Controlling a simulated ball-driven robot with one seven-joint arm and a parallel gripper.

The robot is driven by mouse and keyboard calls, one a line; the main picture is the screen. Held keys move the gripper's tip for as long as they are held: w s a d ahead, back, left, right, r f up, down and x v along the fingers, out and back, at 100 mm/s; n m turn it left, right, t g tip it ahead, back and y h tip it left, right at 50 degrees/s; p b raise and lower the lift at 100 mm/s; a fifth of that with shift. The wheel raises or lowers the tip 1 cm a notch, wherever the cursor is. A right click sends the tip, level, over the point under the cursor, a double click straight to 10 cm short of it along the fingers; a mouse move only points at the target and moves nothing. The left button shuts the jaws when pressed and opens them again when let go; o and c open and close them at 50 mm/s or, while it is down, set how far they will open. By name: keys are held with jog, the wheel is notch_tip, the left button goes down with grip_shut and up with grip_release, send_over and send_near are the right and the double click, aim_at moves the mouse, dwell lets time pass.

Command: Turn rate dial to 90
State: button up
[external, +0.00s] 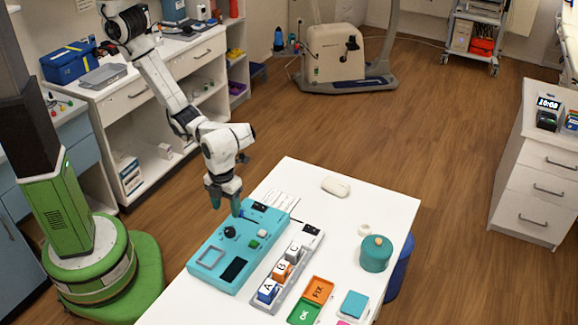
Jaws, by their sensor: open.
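A teal control box (213,268) lies on the white table, near its left edge. A round black dial (229,232) sits on the box's upper left part; its marks are too small to read. My gripper (226,208) points down at the far end of the box, above and a little behind the dial. Its teal fingers are apart with nothing seen between them. I cannot tell how high the fingertips are above the box. The box also bears a green button (253,244), a white button (262,233) and a dark screen (234,269).
Right of the box, a grey tray (266,302) holds blocks lettered A, B and C. Orange and green FIX and OK cards (318,290), a teal lidded jar (376,255) and a white mouse-like object (336,187) are on the table (385,200). Its far right is mostly clear.

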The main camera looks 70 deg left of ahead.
aim_at(230, 230)
notch_tip(230, 230, down, 9)
jog(key=shift+f+b, duration=0.15)
jog(key=shift+b, duration=0.6)
jog(key=shift+c, duration=0.2)
jog(key=c, duration=1)
jog(key=shift+m+p, duration=0.35)
jog(key=shift+m, duration=0.05)
jog(key=m+p, duration=0.1)
jog(key=m, duration=0.1)
jog(key=shift+w+m, duration=0.1)
jog(key=shift+m, duration=0.3)
jog(key=shift+m+p, duration=0.85)
jog(key=shift+m, duration=1.75)
